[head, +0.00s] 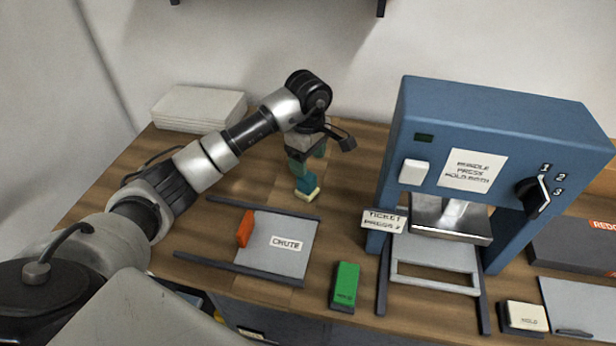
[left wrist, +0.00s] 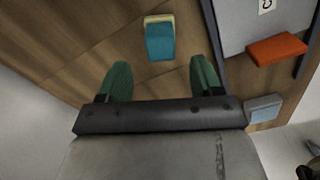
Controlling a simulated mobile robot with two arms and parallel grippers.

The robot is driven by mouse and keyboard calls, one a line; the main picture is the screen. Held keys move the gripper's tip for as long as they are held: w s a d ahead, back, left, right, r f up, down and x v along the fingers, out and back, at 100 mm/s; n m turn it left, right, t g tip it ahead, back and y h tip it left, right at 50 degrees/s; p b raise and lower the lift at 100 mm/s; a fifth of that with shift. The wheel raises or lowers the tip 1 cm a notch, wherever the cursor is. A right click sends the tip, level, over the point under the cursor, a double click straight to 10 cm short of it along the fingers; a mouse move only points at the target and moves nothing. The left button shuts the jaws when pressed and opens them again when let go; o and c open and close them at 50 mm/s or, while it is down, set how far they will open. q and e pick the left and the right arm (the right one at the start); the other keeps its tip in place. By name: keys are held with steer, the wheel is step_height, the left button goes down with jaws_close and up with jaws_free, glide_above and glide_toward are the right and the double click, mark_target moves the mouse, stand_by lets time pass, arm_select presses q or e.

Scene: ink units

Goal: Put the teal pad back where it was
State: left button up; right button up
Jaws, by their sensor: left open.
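The teal pad (head: 307,184) is a small teal block on a cream base, standing on the wooden table behind the chute. In the left wrist view the teal pad (left wrist: 160,42) lies ahead of the fingertips, roughly midway between them. My left gripper (head: 309,161) is open, pointing down above the pad. Its green fingers are spread and empty in the left wrist view (left wrist: 162,78). Whether a finger touches the pad is hard to tell in the head view. My right gripper is not in view.
The grey chute plate (head: 268,257) has dark rails and an orange block (head: 245,228). A green block (head: 346,281) stands right of it. The blue press (head: 426,120) fills the right. A white stack (head: 200,106) lies at back left. Table left of the pad is bare.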

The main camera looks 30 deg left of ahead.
mark_target(308, 177)
arm_select(q)
steer(key=shift+r, duration=2.05)
